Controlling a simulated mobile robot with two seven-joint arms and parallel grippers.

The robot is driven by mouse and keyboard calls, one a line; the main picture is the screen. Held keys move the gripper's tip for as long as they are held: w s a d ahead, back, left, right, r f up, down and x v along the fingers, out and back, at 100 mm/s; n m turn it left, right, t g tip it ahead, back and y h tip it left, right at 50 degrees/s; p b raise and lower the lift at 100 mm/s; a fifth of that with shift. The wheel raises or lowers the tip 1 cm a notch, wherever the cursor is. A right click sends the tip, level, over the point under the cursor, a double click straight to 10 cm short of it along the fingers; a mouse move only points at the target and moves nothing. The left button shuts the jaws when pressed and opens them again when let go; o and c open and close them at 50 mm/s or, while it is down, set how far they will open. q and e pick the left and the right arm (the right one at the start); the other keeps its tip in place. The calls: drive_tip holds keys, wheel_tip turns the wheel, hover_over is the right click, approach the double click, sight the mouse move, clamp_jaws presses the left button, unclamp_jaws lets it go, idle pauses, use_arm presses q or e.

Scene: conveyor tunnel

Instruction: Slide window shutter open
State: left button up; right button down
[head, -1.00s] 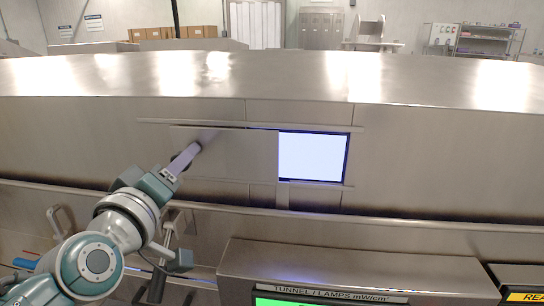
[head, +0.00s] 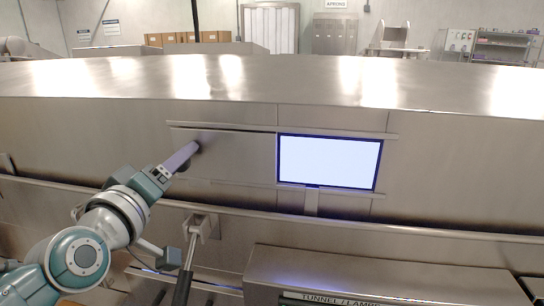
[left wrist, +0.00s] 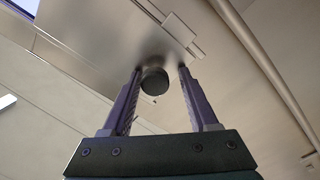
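The window shutter (head: 238,153) is a flat steel panel between two rails, standing left of the window (head: 329,162). The window is a bright white opening with a blue-lit edge, and the shutter's right edge lies along its left side. My left gripper (head: 195,147) is at the shutter's left part. In the left wrist view, its purple fingers (left wrist: 159,70) are apart, on either side of a dark round knob (left wrist: 155,81) on the shutter. The left finger is close to the knob or touching it; a gap shows on the right. My right gripper is not in view.
The upper rail (head: 350,134) runs past the window to the right. A long bar (head: 400,229) crosses the machine wall below. A bracket with a handle (head: 193,232) sticks out below the shutter, near my left arm. A labelled box (head: 390,275) stands at the lower right.

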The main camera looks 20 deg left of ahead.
use_arm(q)
drive_tip(key=shift+o, duration=0.5)
drive_tip(key=shift+d, duration=0.1)
drive_tip(key=b+v, duration=0.1)
drive_tip(key=v, duration=0.9)
